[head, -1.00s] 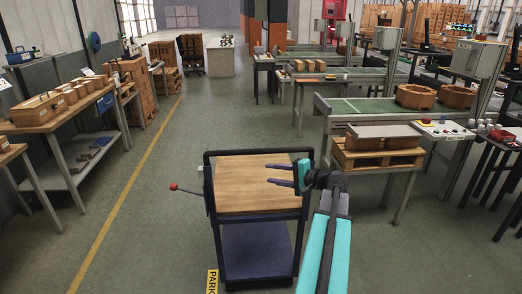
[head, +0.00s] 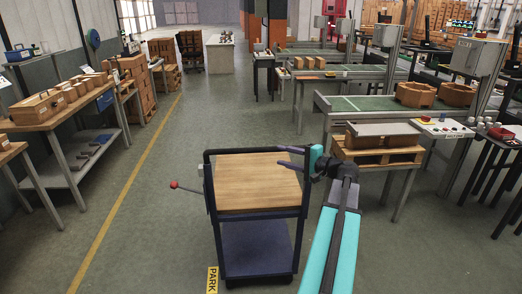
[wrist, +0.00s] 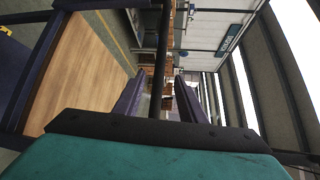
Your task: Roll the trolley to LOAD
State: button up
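The trolley (head: 258,182) has a wooden top, a dark blue lower shelf and a dark frame. It stands upright on the floor beside a yellow PARK label (head: 212,280). A lever with a red knob (head: 174,184) sticks out on its left. My gripper (head: 284,157) is at the trolley's far right upper corner, its fingers pointing left. In the wrist view my gripper's fingers (wrist: 158,98) are apart, and a dark frame bar (wrist: 161,55) runs between them. I cannot tell whether either finger touches it. I see no readable LOAD mark.
A yellow floor line (head: 128,195) runs along the left, beside a workbench with wooden boxes (head: 45,119). On the right stand a pallet with boxes (head: 378,156) and green-topped conveyor benches (head: 375,104). The aisle floor beyond the trolley is clear.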

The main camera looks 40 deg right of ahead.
aim_at(263, 151)
jog(key=w+p, duration=0.1)
jog(key=w, duration=0.3)
jog(key=w+f+p, duration=0.1)
jog(key=w, duration=0.3)
jog(key=w+a+p, duration=0.1)
jog(key=w, duration=0.3)
jog(key=shift+a+f, duration=0.1)
jog(key=shift+f, duration=0.25)
